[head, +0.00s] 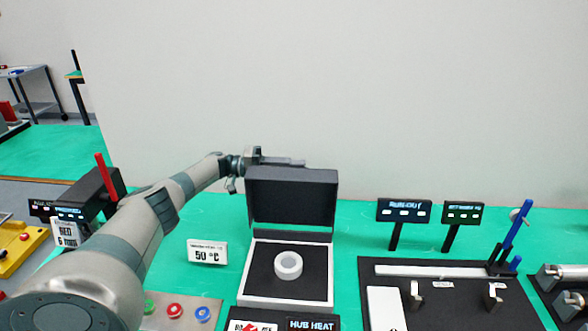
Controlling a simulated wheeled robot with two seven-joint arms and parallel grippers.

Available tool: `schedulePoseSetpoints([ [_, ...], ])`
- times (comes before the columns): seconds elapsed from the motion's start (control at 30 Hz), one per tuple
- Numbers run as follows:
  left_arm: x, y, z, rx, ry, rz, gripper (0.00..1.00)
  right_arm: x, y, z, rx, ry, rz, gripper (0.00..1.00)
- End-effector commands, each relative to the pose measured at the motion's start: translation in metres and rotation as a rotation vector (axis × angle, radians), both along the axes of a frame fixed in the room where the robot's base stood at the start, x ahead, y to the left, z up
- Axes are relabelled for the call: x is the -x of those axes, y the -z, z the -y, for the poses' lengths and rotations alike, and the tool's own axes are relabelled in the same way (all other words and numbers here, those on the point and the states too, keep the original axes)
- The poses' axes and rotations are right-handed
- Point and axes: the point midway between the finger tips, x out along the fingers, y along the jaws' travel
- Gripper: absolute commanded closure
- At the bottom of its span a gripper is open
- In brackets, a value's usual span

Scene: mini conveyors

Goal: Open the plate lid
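The plate lid (292,198) is a dark panel standing raised at the back of the plate box. The box has a pale rim (327,270) and a dark inner plate (262,272), which lies uncovered. A white ring (288,265) sits on that plate. My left arm reaches in from the left, and my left gripper (278,161) is at the upper left edge of the lid, partly hidden behind it. I cannot tell whether its fingers are open or whether they touch the lid. My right gripper is not in view.
A "50 °C" sign (207,252) stands left of the box. Red and blue buttons (203,314) lie at the front left. A dark fixture board (460,310) with a blue lever (516,228) is on the right. Green table is clear between the box and board.

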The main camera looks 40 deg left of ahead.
Motion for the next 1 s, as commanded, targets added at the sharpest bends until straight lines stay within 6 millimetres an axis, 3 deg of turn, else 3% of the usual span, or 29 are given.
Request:
schedulePoseSetpoints([
  [0.47, 0.006, 0.001, -0.011, -0.001, -0.002, 0.002, 0.70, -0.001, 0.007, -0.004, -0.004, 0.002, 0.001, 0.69],
  [0.67, 0.019, 0.003, -0.035, -0.002, -0.004, 0.002, 0.70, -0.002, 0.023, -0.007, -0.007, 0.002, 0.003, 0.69],
  [1.0, 0.054, 0.005, -0.093, -0.002, -0.005, 0.003, 0.70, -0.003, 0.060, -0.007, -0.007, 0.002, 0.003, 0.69],
])
